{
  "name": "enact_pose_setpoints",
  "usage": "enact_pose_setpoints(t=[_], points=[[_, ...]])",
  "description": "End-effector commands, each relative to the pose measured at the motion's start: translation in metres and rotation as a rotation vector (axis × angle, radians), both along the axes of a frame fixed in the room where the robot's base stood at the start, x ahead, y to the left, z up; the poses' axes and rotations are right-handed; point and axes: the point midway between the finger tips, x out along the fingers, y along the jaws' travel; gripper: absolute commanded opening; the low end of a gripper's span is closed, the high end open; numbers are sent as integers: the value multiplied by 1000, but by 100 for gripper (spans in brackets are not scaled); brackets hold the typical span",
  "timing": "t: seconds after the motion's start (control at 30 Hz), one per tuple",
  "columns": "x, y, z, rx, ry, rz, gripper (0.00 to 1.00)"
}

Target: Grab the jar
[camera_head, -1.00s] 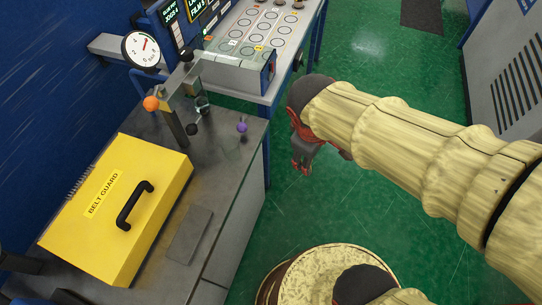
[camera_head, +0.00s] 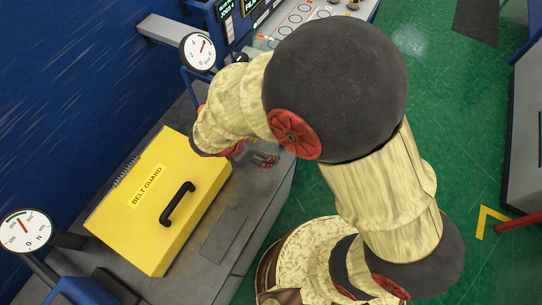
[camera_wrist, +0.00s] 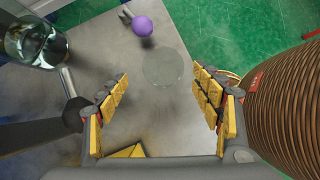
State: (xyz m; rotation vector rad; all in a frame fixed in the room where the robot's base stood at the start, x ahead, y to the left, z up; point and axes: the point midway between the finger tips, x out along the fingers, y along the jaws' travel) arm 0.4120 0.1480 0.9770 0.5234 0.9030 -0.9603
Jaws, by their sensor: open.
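A clear glass vessel with a dark end, which looks like the jar (camera_wrist: 35,42), shows at the upper left of the wrist view, cut by the frame's edge. In the head view my arm hides it. My gripper (camera_wrist: 160,85) is open and empty over the grey bench, with the jar outside the fingers, to their upper left. In the head view, my gripper (camera_head: 262,159) shows beyond my forearm, above the bench near its right edge. A faint round outline (camera_wrist: 163,68) shows on the bench between the fingers; I cannot tell what it is.
A yellow belt guard (camera_head: 160,205) with a black handle lies on the bench (camera_head: 255,205). A purple ball knob (camera_wrist: 142,26) stands ahead of the fingers. A dark bar (camera_wrist: 40,132) is left of the gripper. Gauges (camera_head: 198,51) stand behind. Green floor lies right.

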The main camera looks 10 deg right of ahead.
Motion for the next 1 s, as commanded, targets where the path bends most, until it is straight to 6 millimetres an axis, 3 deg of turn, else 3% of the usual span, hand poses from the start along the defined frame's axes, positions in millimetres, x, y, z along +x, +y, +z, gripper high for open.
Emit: enact_pose_setpoints(t=[0.3,0.57,1.0], points=[[7,-22,-37,0,2,-3,66],[9,-23,-38,1,1,-3,65],[8,-23,-38,1,1,-3,40]])
